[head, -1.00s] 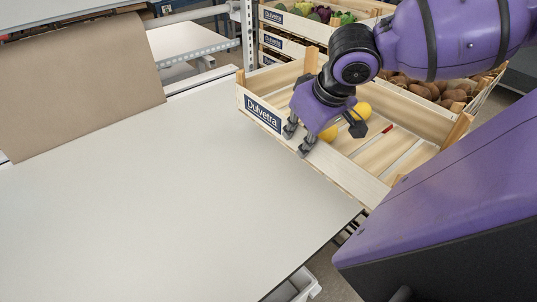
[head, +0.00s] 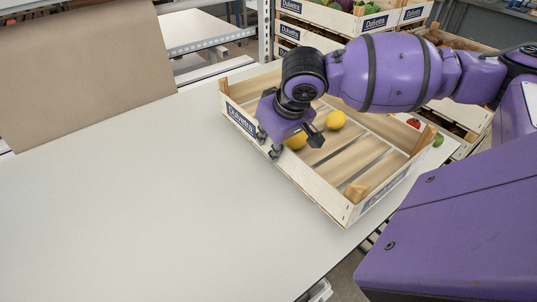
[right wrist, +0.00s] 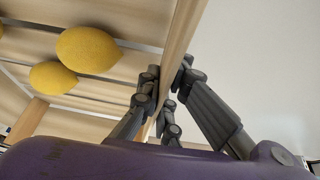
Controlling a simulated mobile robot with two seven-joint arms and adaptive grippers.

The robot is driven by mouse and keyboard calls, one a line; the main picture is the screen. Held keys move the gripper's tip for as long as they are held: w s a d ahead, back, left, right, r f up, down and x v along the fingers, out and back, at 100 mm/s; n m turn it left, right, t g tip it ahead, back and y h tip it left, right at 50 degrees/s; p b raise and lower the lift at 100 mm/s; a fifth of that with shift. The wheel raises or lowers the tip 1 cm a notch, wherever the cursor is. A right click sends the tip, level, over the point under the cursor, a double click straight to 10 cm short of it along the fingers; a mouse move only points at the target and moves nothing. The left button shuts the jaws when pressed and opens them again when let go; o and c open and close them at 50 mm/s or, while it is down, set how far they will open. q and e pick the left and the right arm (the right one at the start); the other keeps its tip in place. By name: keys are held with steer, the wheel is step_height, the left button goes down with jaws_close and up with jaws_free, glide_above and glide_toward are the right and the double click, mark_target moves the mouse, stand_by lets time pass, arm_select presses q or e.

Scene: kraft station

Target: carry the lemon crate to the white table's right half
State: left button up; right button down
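The lemon crate (head: 312,186) is a shallow pale wooden box with a Dulvetra label. It lies over the right part of the white table (head: 120,210), its near right corner close to the table's edge. I cannot tell if it touches the tabletop. Inside are a lemon (head: 335,120) and another lemon (head: 297,142) beside my fingers. My right gripper (head: 290,143) is shut on the crate's labelled-side wall. In the right wrist view its fingers (right wrist: 166,82) sit on both sides of the wall (right wrist: 185,28), with lemons (right wrist: 88,50) to the left. My left gripper is out of view.
A brown paper sheet (head: 85,75) stands along the table's back left. Other produce crates (head: 330,18) are stacked behind on the right, with more partly hidden behind my arm. A second table (head: 195,32) stands behind. The white table's left and middle are clear.

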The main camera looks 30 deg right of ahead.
steer(key=f, duration=0.3)
steer(key=shift+w+a+f, duration=0.1)
steer(key=shift+w+f, duration=0.1)
steer(key=shift+w, duration=0.05)
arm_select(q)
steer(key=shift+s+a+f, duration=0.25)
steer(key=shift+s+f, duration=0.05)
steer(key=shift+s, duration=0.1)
arm_select(e)
steer(key=c, duration=2.3)
jaws_free()
steer(key=shift+s+f, duration=0.1)
steer(key=shift+f, duration=0.05)
steer(key=o, duration=0.3)
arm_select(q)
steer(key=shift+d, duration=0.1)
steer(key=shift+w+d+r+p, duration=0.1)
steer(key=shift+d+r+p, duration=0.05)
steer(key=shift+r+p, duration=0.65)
arm_select(e)
steer(key=shift+v, duration=6.1)
